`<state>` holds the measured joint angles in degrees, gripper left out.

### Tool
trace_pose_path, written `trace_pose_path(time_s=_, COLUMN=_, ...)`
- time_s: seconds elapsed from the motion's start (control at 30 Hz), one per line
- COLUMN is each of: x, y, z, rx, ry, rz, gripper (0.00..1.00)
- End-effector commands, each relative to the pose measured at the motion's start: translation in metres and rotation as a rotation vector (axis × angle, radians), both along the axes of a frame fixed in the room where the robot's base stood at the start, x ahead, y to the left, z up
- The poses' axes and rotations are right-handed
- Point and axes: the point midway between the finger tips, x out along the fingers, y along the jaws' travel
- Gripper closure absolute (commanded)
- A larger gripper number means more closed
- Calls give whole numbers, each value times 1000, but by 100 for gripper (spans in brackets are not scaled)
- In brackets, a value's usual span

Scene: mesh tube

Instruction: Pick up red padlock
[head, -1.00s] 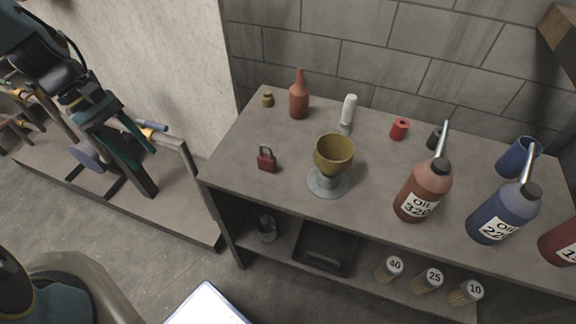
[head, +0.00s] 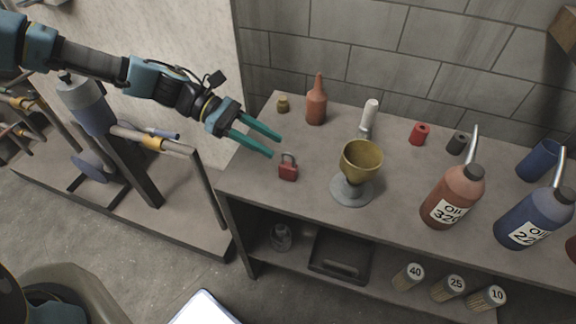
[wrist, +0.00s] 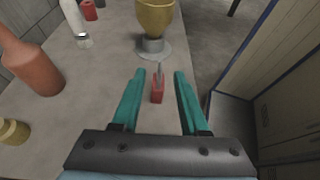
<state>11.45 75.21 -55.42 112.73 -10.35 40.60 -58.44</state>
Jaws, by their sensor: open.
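The red padlock (head: 288,171) with a grey shackle stands upright near the left front part of the grey table top. In the wrist view the padlock (wrist: 157,92) shows between and slightly beyond the two teal fingers. My gripper (head: 276,146) is open and empty, to the upper left of the padlock in the head view. In the wrist view my gripper (wrist: 158,76) points toward it, with bare space on both sides of the padlock. I see no contact between finger and padlock.
A yellow goblet-like cup (head: 361,160) on a grey base stands just right of the padlock. A terracotta bottle (head: 317,104) and a small brass jar (head: 283,104) are behind. Oil bottles (head: 452,197) stand to the right. The table's front edge is near the padlock.

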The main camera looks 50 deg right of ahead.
Motion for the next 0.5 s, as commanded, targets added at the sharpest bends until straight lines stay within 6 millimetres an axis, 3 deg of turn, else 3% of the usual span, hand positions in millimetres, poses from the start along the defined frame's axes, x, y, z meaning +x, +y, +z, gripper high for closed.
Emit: trace_pose_path(time_s=0.5, x=-46, y=-13, z=-24, rx=0, ry=1, rz=-1, gripper=56)
